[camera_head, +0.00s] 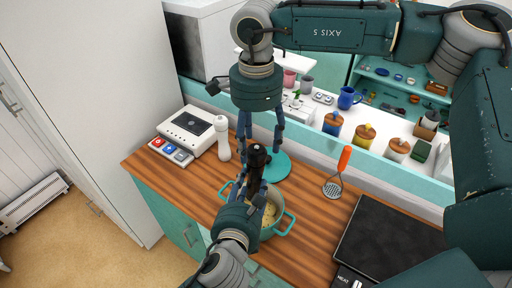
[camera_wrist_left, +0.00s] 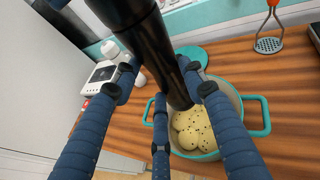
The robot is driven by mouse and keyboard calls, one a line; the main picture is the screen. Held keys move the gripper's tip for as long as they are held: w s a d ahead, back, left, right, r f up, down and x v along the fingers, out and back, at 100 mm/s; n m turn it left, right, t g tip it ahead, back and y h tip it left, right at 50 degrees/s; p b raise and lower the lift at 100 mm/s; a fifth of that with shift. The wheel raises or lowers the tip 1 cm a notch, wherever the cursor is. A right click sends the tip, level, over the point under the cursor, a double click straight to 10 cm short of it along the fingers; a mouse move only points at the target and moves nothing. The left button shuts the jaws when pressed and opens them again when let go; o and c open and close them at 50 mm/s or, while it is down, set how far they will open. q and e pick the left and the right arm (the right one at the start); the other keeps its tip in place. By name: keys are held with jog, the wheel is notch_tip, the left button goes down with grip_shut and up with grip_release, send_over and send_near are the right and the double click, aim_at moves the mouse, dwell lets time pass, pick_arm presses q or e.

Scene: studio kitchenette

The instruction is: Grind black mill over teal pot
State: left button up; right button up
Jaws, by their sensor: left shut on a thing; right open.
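The black mill (camera_head: 257,158) is held over the teal pot (camera_head: 289,223). My left gripper (camera_head: 256,178) is shut on the mill. In the left wrist view, its blue fingers (camera_wrist_left: 163,88) close around the mill's dark body (camera_wrist_left: 148,42), and the mill's lower end is over the pot (camera_wrist_left: 236,97). The pot holds pale round lumps (camera_wrist_left: 195,132) with dark specks on them. My right gripper (camera_head: 262,140) is open, pointing down above the mill, with its fingers spread around or just above the mill's top. I cannot tell whether they touch it.
A teal round disc (camera_head: 278,168) lies behind the pot. A white mill (camera_head: 222,138) and a white device (camera_head: 188,130) stand to the left. A masher with an orange handle (camera_head: 343,160) and a dark hob (camera_head: 385,240) are to the right. Several lidded jars (camera_head: 364,135) stand behind.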

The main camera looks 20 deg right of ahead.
aim_at(256, 148)
jog(key=shift+f, duration=1.15)
jog(key=c, duration=1.2)
jog(key=o, duration=1.2)
notch_tip(256, 148, up, 12)
